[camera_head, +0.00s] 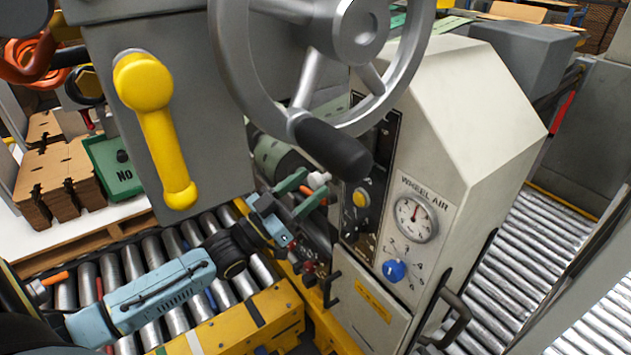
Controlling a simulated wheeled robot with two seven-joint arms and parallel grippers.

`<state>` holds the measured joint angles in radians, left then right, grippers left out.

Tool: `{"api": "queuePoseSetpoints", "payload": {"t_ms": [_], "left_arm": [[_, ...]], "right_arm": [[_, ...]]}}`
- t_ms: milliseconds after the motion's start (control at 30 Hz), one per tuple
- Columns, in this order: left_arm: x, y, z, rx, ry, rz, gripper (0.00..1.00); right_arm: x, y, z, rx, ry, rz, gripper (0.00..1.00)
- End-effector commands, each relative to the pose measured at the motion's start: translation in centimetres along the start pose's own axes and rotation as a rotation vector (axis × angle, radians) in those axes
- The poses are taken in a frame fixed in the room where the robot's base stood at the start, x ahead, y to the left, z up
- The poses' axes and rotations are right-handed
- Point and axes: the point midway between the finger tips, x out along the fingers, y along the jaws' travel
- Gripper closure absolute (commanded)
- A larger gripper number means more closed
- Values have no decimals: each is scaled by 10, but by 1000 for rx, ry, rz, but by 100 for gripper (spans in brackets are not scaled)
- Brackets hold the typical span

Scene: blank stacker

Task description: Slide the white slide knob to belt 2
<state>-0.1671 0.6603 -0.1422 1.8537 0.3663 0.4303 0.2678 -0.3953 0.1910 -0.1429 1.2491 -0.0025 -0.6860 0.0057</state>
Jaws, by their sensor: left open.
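The white slide knob (318,179) shows on the left edge of the dark control panel (368,190) of the cream machine housing. My left gripper (304,192) reaches in from the lower left, with its green-tipped fingers apart. The fingertips are right beside the knob, one above and one below it in the picture. I cannot tell whether either finger touches the knob. The slot and any belt markings are too small or hidden to read. My right gripper is not in view.
A large grey handwheel (398,70) with a black handle (333,150) hangs just above the gripper. A yellow lever (160,130) is at left. A blue knob (395,270) and a gauge (415,219) sit on the housing. Metal rollers (545,260) run at right.

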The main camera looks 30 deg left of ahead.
Motion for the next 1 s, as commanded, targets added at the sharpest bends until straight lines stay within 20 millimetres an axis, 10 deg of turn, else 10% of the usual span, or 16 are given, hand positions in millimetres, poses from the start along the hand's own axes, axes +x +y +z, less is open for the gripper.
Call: {"api": "queuePoseSetpoints", "payload": {"t_ms": [567,1000], "left_arm": [[27,0,1,0,-1,-1,48],[26,0,0,0,-1,-1,100]], "right_arm": [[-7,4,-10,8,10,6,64],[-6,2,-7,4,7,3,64]]}}
